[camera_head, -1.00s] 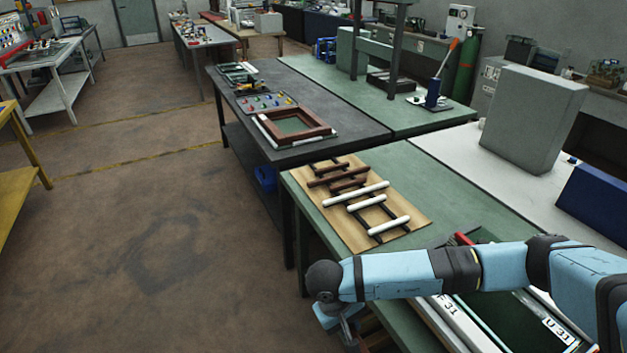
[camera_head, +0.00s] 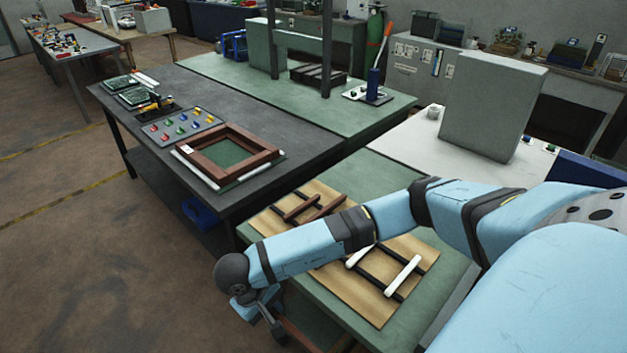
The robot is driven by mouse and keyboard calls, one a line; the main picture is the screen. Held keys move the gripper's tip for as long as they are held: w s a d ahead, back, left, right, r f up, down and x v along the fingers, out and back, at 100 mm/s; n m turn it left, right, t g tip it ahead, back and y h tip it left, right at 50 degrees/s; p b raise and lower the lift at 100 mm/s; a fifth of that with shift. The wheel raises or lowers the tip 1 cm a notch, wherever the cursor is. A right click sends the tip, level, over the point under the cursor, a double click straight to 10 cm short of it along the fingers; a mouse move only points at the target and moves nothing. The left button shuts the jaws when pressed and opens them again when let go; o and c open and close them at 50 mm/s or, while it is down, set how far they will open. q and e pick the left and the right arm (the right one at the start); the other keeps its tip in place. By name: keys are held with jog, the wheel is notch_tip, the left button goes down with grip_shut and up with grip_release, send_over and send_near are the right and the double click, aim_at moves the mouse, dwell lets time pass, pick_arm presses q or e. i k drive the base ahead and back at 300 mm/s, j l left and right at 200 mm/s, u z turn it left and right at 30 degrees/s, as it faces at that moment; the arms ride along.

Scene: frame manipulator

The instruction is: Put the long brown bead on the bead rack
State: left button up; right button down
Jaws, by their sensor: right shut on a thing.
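The bead rack (camera_head: 375,311) is a light wooden board with black rails, lying on the green table. Brown beads (camera_head: 302,207) lie at its far left end and white beads (camera_head: 403,276) at its near right end. My right forearm crosses in front of the rack and hides its middle. My right gripper (camera_head: 274,326) points down off the left edge of the green table, lower and left of the rack. I cannot tell which bead is the long brown one. My left gripper is not in view.
A dark table beyond holds a brown frame (camera_head: 226,152) with white strips beside it and a tray of coloured pieces (camera_head: 183,125). A large grey box (camera_head: 490,105) stands on the white-topped table at the right. Open floor lies to the left.

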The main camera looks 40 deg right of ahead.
aim_at(289, 201)
jog(key=i+z, duration=0.2)
jog(key=i, duration=0.2)
jog(key=i+j+z, duration=0.2)
jog(key=i, duration=0.2)
jog(key=i+j+z, duration=0.15)
jog(key=i, duration=0.25)
jog(key=i+j+z, duration=0.2)
jog(key=z, duration=0.2)
jog(key=i+j+z, duration=0.65)
jog(key=z, duration=0.2)
jog(key=i+j+z, duration=0.2)
jog(key=j+z, duration=0.2)
jog(key=i+j+z, duration=0.15)
jog(key=j, duration=0.2)
jog(key=j+z, duration=0.15)
jog(key=j, duration=0.25)
